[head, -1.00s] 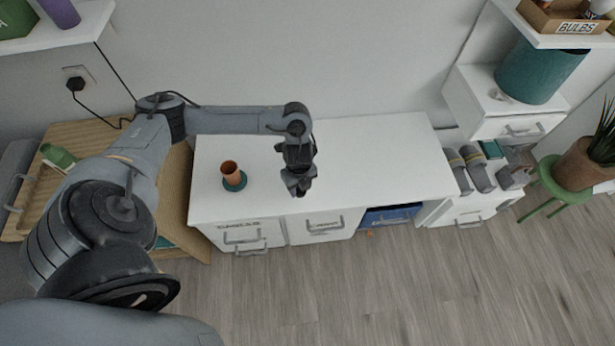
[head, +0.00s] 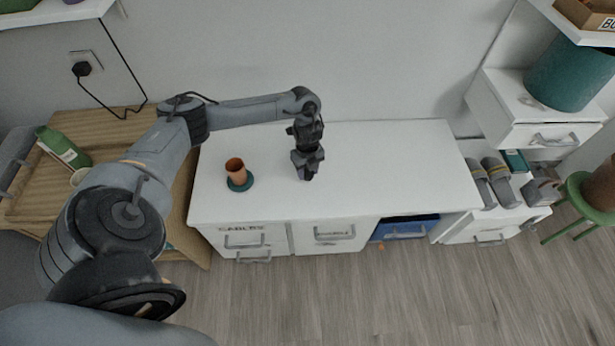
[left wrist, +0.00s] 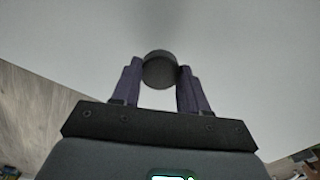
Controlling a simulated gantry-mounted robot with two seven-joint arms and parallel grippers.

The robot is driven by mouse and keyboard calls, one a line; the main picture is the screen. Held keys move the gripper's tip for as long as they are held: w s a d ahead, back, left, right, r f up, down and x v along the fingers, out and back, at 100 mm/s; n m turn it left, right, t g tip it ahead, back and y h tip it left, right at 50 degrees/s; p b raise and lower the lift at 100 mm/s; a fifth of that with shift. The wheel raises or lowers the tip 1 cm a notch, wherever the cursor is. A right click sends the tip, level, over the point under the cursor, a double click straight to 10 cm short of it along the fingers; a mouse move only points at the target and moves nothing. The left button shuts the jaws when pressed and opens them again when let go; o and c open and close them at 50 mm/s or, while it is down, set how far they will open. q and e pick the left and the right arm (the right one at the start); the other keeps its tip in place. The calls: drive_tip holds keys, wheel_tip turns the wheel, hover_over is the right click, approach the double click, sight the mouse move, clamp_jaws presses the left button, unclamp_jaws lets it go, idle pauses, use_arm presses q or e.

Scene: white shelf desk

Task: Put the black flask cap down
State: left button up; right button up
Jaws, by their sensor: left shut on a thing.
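The black flask cap (left wrist: 160,70) shows in the left wrist view as a dark round disc between the two fingertips. My left gripper (head: 307,172) is shut on it, over the white desk top (head: 400,165); it also shows in the left wrist view (left wrist: 160,75). In the head view the cap is a small dark shape at the fingertips, hard to make out. I cannot tell whether it touches the desk top. My right gripper is in no view.
A terracotta cup (head: 235,168) on a dark green saucer (head: 241,186) stands left of my gripper. The wooden cart (head: 110,130) is at the far left. Grey and yellow slippers (head: 501,181) lie at the right. The desk top right of my gripper is clear.

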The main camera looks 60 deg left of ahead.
sight(308, 172)
use_arm(q)
wheel_tip(308, 172, down, 3)
drive_tip(key=shift+f+b, duration=0.15)
drive_tip(key=shift+b, duration=0.7)
drive_tip(key=shift+f, duration=0.1)
drive_tip(key=o, duration=1)
